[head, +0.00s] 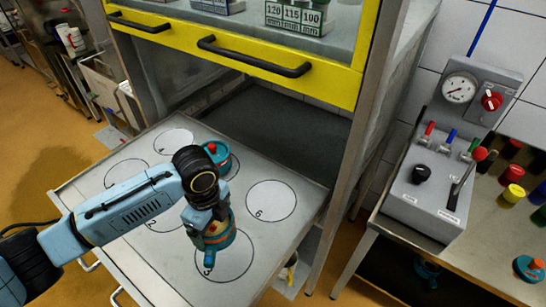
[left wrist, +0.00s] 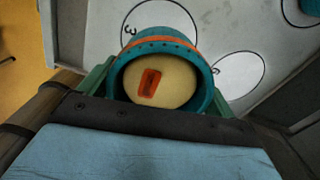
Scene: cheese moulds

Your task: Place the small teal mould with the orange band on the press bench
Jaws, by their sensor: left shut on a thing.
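My left gripper (head: 212,232) is shut on a teal mould with an orange band (left wrist: 200,62), over the front circle of the grey numbered surface. In the left wrist view the mould sits between the green fingers (left wrist: 160,88), with a pale round face (left wrist: 178,72) bearing an orange-red mark. In the head view, teal and orange parts of the mould (head: 220,243) show beside the gripper. I cannot tell whether it touches the surface. A second teal mould with a red top (head: 217,151) stands behind my wrist, partly hidden. My right gripper is not in view.
The numbered surface (head: 290,170) has clear circles, including circle 6 (head: 271,201). A yellow-fronted cabinet (head: 240,60) overhangs its back. At right, a bench (head: 480,250) carries a grey control box (head: 430,195) with a lever, several coloured pots and a teal-orange item (head: 528,268).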

